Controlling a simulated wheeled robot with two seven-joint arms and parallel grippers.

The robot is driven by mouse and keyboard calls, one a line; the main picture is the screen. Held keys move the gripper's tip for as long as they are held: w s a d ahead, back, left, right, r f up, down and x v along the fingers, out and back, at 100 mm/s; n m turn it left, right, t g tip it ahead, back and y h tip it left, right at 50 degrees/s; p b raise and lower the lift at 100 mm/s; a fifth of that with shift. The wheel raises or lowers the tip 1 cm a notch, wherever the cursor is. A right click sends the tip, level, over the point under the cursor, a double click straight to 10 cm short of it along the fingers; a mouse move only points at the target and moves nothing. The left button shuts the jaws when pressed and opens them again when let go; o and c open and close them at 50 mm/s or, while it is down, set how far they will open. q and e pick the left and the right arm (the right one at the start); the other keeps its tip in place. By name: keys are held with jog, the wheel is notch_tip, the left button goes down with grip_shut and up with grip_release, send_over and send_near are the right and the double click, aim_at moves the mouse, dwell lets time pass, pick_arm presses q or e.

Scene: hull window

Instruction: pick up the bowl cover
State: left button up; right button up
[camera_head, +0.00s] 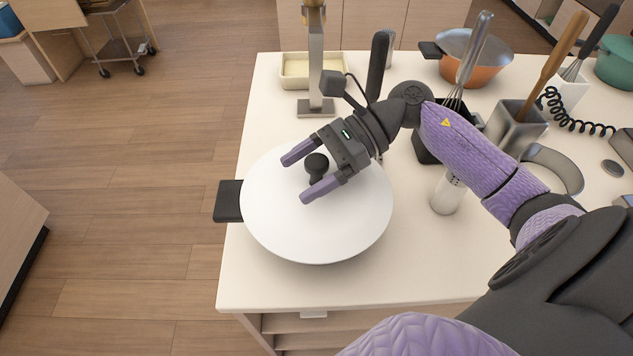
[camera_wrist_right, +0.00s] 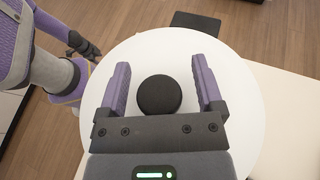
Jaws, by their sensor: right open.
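The bowl cover (camera_head: 318,225) is a wide white disc with a black knob (camera_head: 316,166) in its middle. It lies near the counter's left edge, with a black handle (camera_head: 229,201) sticking out from under it on the left. My right gripper (camera_head: 299,175) is open above the cover, its two purple fingers on either side of the knob. In the right wrist view the knob (camera_wrist_right: 159,95) stands between the fingers with a gap on each side. What lies under the cover is hidden. A gripper at the upper left of the wrist view is probably my left gripper (camera_wrist_right: 88,50), small and unclear.
The pale counter (camera_head: 270,285) is clear in front of the cover. Behind stand a cream tray (camera_head: 295,70) and a metal post on a base (camera_head: 316,107). A white shaker (camera_head: 446,195), utensil holders and a copper pot (camera_head: 468,68) stand to the right.

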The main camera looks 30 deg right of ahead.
grip_shut()
dwell(0.3)
